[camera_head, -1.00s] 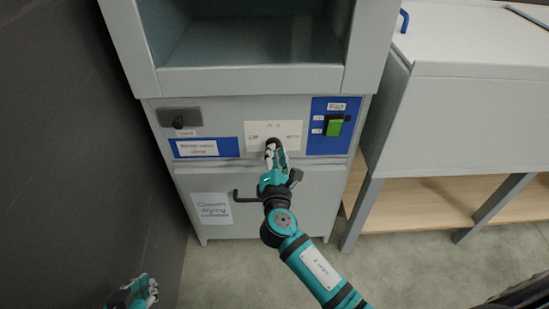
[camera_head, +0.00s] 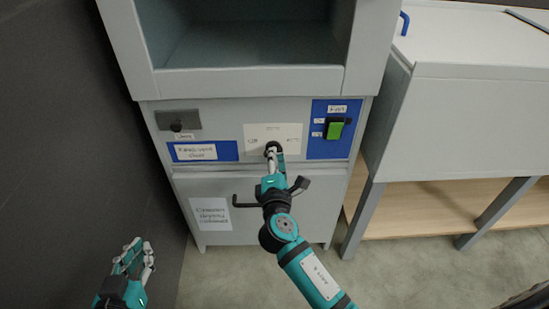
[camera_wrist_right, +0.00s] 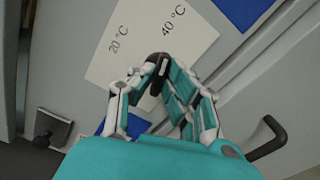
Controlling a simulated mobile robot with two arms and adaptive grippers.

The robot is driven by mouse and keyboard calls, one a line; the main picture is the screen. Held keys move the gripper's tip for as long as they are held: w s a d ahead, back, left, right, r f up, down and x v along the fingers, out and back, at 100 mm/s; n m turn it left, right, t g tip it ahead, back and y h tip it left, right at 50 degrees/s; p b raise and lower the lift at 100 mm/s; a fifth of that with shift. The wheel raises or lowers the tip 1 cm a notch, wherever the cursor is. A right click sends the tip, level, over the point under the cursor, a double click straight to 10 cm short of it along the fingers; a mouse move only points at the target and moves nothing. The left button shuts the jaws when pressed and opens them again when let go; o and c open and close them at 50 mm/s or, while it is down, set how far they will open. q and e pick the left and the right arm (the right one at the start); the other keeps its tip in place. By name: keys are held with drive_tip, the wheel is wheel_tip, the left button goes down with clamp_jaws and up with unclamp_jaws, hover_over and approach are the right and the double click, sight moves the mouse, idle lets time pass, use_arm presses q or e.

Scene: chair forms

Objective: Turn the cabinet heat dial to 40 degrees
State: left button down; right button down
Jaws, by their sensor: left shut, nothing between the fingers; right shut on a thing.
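The heat dial, a small black knob (camera_head: 273,146), sits on a white plate (camera_head: 290,133) on the front of the grey cabinet (camera_head: 262,218). My right gripper (camera_head: 275,158) is shut on the knob. In the right wrist view the knob (camera_wrist_right: 157,62) shows between the fingertips of the right gripper (camera_wrist_right: 158,72). The plate there (camera_wrist_right: 132,30) reads "20 °C" and "40 °C". The fingers partly cover the knob, and I cannot tell its exact pointing. My left gripper (camera_head: 135,255) is shut and empty, low at the left, apart from the cabinet.
A green switch (camera_head: 335,130) is on a blue panel right of the dial. A black knob (camera_head: 178,125) is at the panel's left. A dark door handle (camera_head: 245,203) lies below, beside my right wrist. A grey lidded bench (camera_head: 470,125) stands at right, a dark wall at left.

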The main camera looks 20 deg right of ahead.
drive_tip(key=c, duration=1.4)
unclamp_jaws()
drive_tip(key=shift+o, duration=0.2)
drive_tip(key=v, duration=1.2)
